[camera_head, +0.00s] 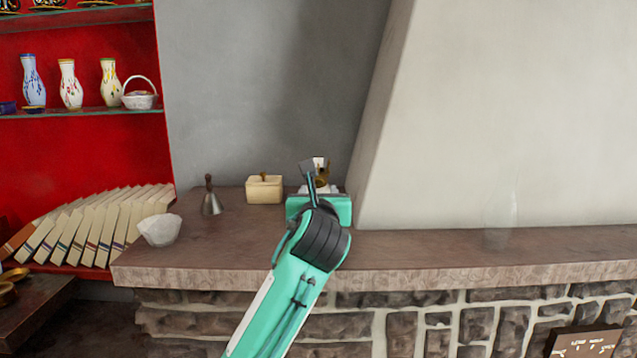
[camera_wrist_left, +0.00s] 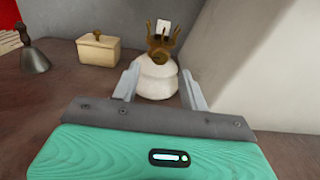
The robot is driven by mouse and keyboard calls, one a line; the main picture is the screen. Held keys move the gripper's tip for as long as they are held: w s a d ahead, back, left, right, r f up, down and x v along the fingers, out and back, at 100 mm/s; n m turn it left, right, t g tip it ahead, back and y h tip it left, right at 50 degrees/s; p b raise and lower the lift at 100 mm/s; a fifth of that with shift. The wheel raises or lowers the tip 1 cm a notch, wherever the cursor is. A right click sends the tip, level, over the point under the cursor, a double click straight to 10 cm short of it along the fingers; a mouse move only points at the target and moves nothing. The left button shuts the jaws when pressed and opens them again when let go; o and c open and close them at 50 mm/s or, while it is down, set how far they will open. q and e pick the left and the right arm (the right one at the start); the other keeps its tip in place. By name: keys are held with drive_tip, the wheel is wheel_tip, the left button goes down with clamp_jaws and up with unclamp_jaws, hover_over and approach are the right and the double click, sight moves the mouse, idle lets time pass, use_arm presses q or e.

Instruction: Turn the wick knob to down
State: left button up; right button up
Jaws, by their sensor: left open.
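An oil lamp stands on the stone ledge, with a white rounded base (camera_wrist_left: 158,80) and a brass burner (camera_wrist_left: 163,44) with upright prongs. In the head view its brass part (camera_head: 322,179) shows just beyond my left gripper, which hides much of the base. The wick knob is too small to tell apart from the burner. My left gripper (camera_head: 314,188) is open, and in the left wrist view its fingers (camera_wrist_left: 160,74) are spread on either side of the white base, below the burner. I cannot tell whether they touch it. My right gripper is not in view.
A cream box (camera_head: 264,190), a hand bell (camera_head: 210,199) and a white bowl (camera_head: 160,230) stand left of the lamp. A slanting pale wall (camera_head: 480,110) rises close on the right. A faint clear glass piece (camera_head: 501,215) stands farther right on the ledge (camera_head: 240,255).

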sight(318, 183)
use_arm(q)
drive_tip(key=w, duration=0.4)
drive_tip(key=shift+w+r+p, duration=0.1)
drive_tip(key=shift+w+p, duration=0.2)
drive_tip(key=shift+w, duration=0.2)
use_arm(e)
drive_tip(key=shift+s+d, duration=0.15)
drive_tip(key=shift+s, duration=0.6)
use_arm(q)
drive_tip(key=shift+c, duration=0.4)
clamp_jaws()
drive_tip(key=shift+r+n+p, duration=0.1)
drive_tip(key=shift+n+p, duration=0.3)
drive_tip(key=shift+p, duration=0.1)
drive_tip(key=n+p, duration=0.3)
drive_tip(key=n, duration=0.1)
drive_tip(key=shift+n+p, duration=0.65)
drive_tip(key=shift+n, duration=0.35)
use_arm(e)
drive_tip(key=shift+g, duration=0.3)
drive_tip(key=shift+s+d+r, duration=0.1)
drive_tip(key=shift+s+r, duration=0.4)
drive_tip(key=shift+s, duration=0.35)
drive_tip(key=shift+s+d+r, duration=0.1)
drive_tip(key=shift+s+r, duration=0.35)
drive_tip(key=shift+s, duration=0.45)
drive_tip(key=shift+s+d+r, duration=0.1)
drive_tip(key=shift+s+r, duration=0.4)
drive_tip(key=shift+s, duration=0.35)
